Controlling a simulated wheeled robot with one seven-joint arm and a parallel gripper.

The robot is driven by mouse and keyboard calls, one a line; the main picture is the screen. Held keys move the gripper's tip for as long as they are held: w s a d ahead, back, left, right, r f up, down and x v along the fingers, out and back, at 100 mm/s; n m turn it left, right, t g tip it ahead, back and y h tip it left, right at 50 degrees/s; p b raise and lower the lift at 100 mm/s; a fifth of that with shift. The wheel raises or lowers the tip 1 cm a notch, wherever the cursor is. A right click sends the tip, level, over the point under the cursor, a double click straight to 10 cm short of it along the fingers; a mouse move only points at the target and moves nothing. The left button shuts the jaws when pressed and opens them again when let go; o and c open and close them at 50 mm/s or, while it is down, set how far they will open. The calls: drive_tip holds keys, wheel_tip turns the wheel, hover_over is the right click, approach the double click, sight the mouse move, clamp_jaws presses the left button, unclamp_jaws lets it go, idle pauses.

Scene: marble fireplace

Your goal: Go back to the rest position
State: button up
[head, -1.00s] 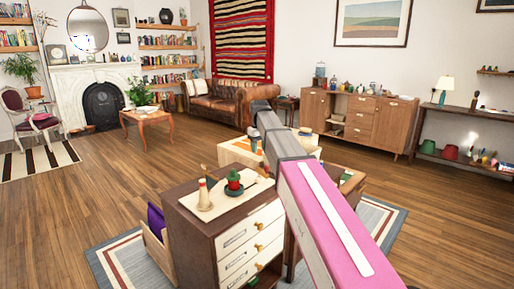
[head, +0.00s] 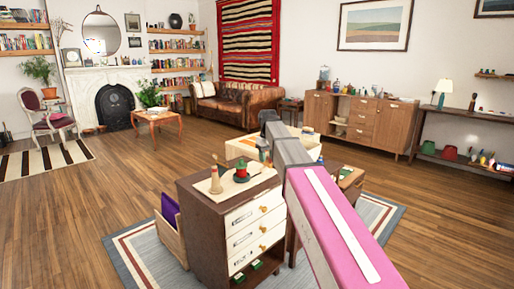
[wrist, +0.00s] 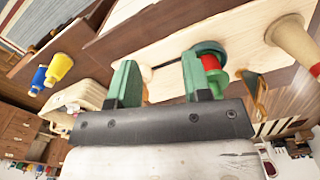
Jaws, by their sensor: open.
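My gripper (wrist: 158,78) shows in the wrist view with its two green fingers apart and nothing between them. In the head view, the red and green object (head: 241,168) and the beige cone (head: 215,181) stand upright on a dark chest with white drawers (head: 196,205). My pink and grey arm reaches forward beside the chest. The gripper's fingers cannot be made out in the head view.
A blue-grey rug (head: 138,258) lies under the chest. A wooden sideboard (head: 388,123) and a dark console (head: 460,137) line the right wall. The wooden floor (head: 90,215) at left is clear.

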drive_tip(key=s+d+f+m, duration=0.2)
drive_tip(key=s+d+f, duration=0.2)
drive_tip(key=s+f, duration=0.4)
drive_tip(key=s+d+f+m, duration=0.2)
drive_tip(key=s+d+f, duration=0.3)
drive_tip(key=s+f, duration=0.4)
drive_tip(key=s+d+f+m, duration=0.1)
drive_tip(key=s+d+f, duration=0.4)
drive_tip(key=f, duration=0.9)
drive_tip(key=s, duration=0.3)
drive_tip(key=shift+s+d+m, duration=0.2)
drive_tip(key=shift+s+m, duration=0.15)
drive_tip(key=shift+m, duration=0.05)
